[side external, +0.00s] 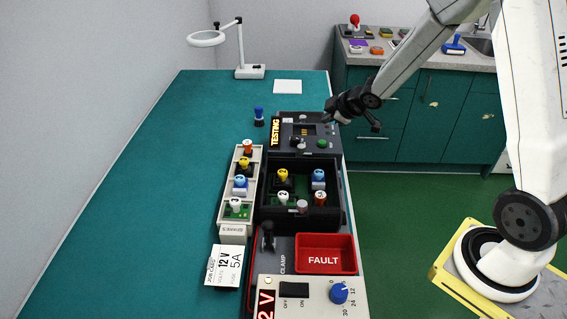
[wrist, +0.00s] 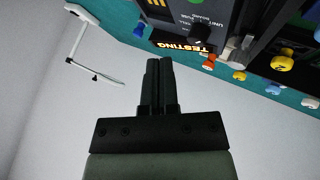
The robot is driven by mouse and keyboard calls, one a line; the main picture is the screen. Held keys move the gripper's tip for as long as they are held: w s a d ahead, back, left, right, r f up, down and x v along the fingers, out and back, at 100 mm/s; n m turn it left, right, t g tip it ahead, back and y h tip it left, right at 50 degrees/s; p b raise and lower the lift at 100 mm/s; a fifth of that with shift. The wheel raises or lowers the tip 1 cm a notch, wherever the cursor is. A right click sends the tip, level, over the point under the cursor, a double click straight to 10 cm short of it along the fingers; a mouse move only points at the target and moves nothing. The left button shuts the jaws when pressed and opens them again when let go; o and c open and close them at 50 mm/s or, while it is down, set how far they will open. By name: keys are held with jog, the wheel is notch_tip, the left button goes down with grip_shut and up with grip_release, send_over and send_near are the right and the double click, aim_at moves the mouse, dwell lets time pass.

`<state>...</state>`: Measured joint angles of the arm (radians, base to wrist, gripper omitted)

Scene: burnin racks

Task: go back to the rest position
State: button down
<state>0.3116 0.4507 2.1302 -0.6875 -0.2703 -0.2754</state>
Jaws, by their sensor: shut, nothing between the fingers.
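My gripper (side external: 332,108) is at the far end of the burn-in station, above and just right of the dark testing unit (side external: 285,138) in the side view. In the wrist view my gripper (wrist: 158,62) has its two black fingers together with nothing between them. The lit TESTING sign (wrist: 183,48) shows beyond the fingers. The black rack (side external: 300,219) holds several boards with yellow, blue, white and orange knobs.
A grey tray (side external: 233,228) with several knobbed boards stands left of the rack. A red FAULT bin (side external: 325,240), a power supply (side external: 318,312) and a job card (side external: 224,266) lie nearer. A blue-knobbed piece (side external: 259,113) and a lamp (side external: 250,71) stand farther back. The left of the teal table is clear.

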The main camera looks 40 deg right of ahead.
jog(key=s+a+m+g, duration=0.3)
jog(key=s+a, duration=0.3)
jog(key=s, duration=0.4)
jog(key=s+a+m+g, duration=0.3)
jog(key=s+a+m, duration=0.2)
jog(key=s, duration=0.4)
jog(key=shift+s+a+y, duration=0.3)
jog(key=shift+s+a, duration=0.05)
jog(key=shift+a, duration=0.25)
